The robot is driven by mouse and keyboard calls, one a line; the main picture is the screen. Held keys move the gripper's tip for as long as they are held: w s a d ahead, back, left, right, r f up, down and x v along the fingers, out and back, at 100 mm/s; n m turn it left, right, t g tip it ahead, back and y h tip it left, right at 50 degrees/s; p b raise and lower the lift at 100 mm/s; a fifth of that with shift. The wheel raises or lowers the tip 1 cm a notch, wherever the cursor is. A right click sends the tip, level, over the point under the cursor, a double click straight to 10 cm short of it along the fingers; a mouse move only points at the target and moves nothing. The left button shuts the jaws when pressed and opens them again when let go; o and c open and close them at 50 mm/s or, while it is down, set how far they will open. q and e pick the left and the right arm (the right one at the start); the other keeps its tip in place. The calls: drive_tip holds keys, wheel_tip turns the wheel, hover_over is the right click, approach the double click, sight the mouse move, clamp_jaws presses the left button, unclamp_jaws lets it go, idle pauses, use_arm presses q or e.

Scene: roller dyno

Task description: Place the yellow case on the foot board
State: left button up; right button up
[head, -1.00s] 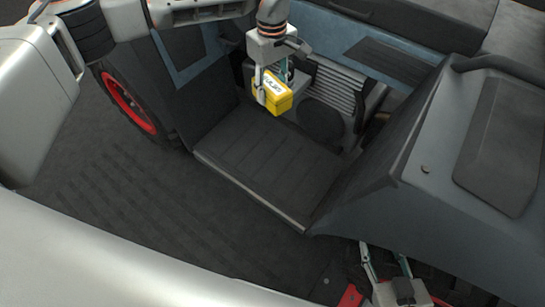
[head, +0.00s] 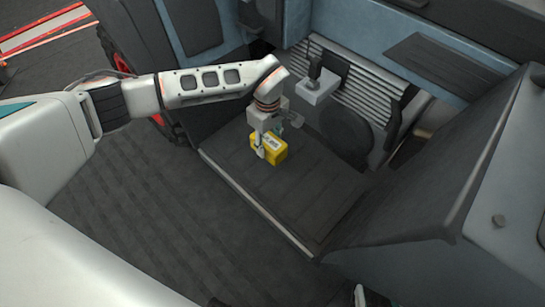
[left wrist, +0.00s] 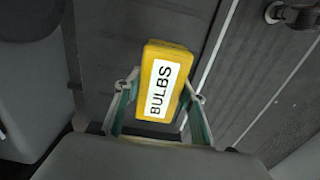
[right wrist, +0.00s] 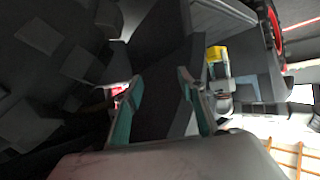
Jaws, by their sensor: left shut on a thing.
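The yellow case (head: 272,148) with a white BULBS label is held by my left gripper (head: 266,152), over the far left part of the dark ribbed foot board (head: 290,200). I cannot tell whether it touches the board. In the left wrist view the case (left wrist: 162,82) sits between the two fingers, with the dark board behind it. The case also shows small in the right wrist view (right wrist: 216,55). My right gripper (right wrist: 160,90) is open and empty, away from the case; only a bit of it shows at the bottom of the head view.
A grey box with a black lever (head: 316,80) stands just behind the board. A large grey sloped housing (head: 450,190) rises on the right. A pale edge strip (head: 255,205) borders the board's near left side. The middle and near board are clear.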

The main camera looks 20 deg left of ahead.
use_arm(q)
wheel_tip(320, 180, down, 4)
drive_tip(key=shift+s+b, duration=0.15)
drive_tip(key=shift+b, duration=0.25)
drive_tip(key=shift+f, duration=0.45)
wheel_tip(320, 180, down, 3)
drive_tip(key=shift+r+b, duration=0.1)
drive_tip(key=shift+b, duration=0.65)
drive_tip(key=shift+f, duration=0.55)
drive_tip(key=shift+c, duration=0.7)
drive_tip(key=shift+w+r, duration=0.2)
drive_tip(key=shift+r, duration=0.05)
drive_tip(key=shift+f, duration=0.2)
drive_tip(key=o, duration=1.4)
drive_tip(key=shift+o, duration=0.2)
use_arm(e)
drive_tip(key=a, duration=0.1)
drive_tip(key=a+m, duration=0.1)
drive_tip(key=shift+a+r+m+t+y, duration=0.3)
drive_tip(key=shift+a+r+m+y, duration=0.05)
drive_tip(key=shift+a+m+y, duration=0.05)
